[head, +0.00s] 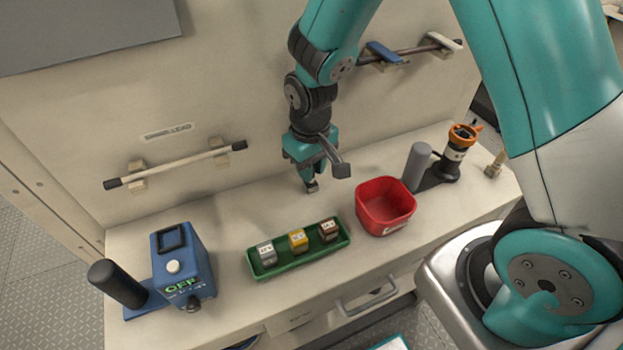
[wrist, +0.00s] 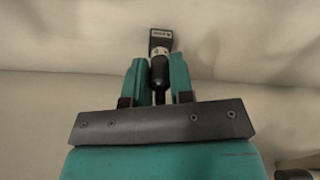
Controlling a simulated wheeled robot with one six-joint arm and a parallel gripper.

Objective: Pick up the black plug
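The black plug (wrist: 160,72) shows in the wrist view between the two teal fingers of my gripper (wrist: 160,68). It has a dark body, a pale metallic collar and a dark square block with a small label at its far end. The fingers sit close against both sides of the body, with no clear gap. In the head view my gripper (head: 309,183) points down over the back of the counter, left of the red bin. A small part of the plug (head: 312,188) shows below it. I cannot tell whether the plug touches the counter.
A green tray (head: 262,272) with three labelled blocks stands in front of my gripper. A red bin (head: 385,219) is to its right. A blue device (head: 181,262) reading OFF stands at left, and a black-and-orange device (head: 456,152) at right. Rails (head: 177,165) line the back wall.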

